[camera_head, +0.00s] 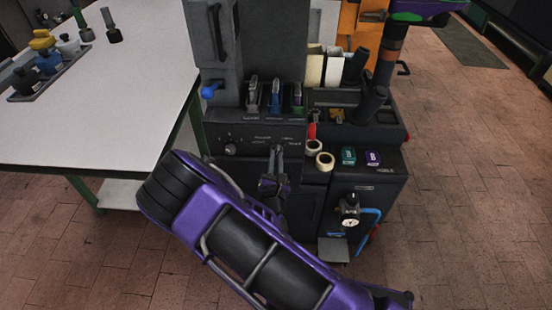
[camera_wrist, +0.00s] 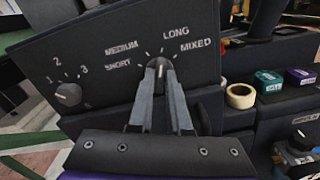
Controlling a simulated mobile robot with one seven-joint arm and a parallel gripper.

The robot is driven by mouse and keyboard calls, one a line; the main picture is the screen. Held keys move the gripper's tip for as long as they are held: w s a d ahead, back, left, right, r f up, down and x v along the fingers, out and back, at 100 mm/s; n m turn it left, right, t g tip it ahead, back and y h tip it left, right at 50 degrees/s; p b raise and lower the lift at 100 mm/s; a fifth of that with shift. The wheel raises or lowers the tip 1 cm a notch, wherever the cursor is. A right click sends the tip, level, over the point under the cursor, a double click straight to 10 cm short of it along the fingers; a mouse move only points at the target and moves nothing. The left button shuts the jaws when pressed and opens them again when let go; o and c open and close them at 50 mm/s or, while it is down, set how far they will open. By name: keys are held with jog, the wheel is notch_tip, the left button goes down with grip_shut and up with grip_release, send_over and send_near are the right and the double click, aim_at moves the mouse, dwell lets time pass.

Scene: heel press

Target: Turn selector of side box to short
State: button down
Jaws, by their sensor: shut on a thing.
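The side box (camera_wrist: 120,50) has a dark sloped front panel, which also shows in the head view (camera_head: 250,135). White words SHORT, MEDIUM, LONG and MIXED are arranged around a selector (camera_wrist: 160,64). My gripper (camera_wrist: 161,76) is shut on this selector, with a finger on each side. The fingers hide most of the knob. A pale mark on it shows between the fingertips, but exactly which word it points to cannot be told. In the head view my gripper (camera_head: 277,150) reaches the panel from the front.
A second knob (camera_wrist: 68,94) with numbers sits left on the panel. A pressure gauge (camera_head: 348,222) is low on the right. A white table (camera_head: 110,110) stands at left.

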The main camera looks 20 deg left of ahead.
jog(key=shift+n, duration=0.3)
jog(key=shift+a+f+n+p, duration=0.1)
jog(key=shift+n+p, duration=1.2)
jog(key=shift+n, duration=2.5)
jog(key=shift+a+n+p, duration=0.1)
jog(key=shift+n+p, duration=1.15)
jog(key=shift+n, duration=2.55)
jog(key=c, duration=0.9)
grip_release()
jog(key=shift+o, duration=0.2)
jog(key=shift+s, duration=0.1)
jog(key=v, duration=1.7)
jog(key=shift+s, duration=0.2)
